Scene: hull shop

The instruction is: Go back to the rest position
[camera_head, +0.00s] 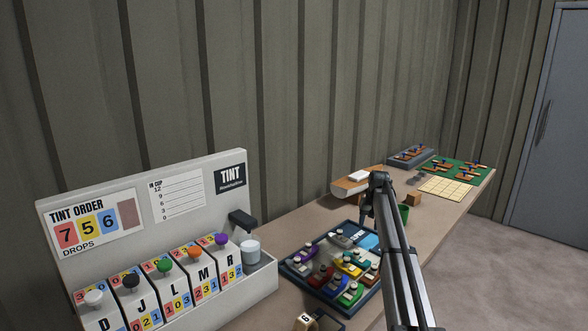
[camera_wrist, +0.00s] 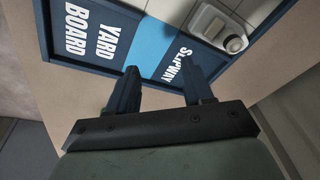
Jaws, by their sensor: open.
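My arm reaches over the bench from the lower right in the head view. My gripper (camera_head: 365,218) hangs near the far edge of the yard board (camera_head: 312,291). In the wrist view the two dark fingers of my gripper (camera_wrist: 160,74) stand apart with nothing between them.
The tint dispenser (camera_head: 160,220) with coloured knobs stands at left, a cup (camera_head: 250,250) under its spout. Several coloured boats (camera_head: 350,270) crowd the board. A green container (camera_head: 404,212), a brown block (camera_head: 414,198) and a green mat (camera_head: 455,172) lie farther along the bench.

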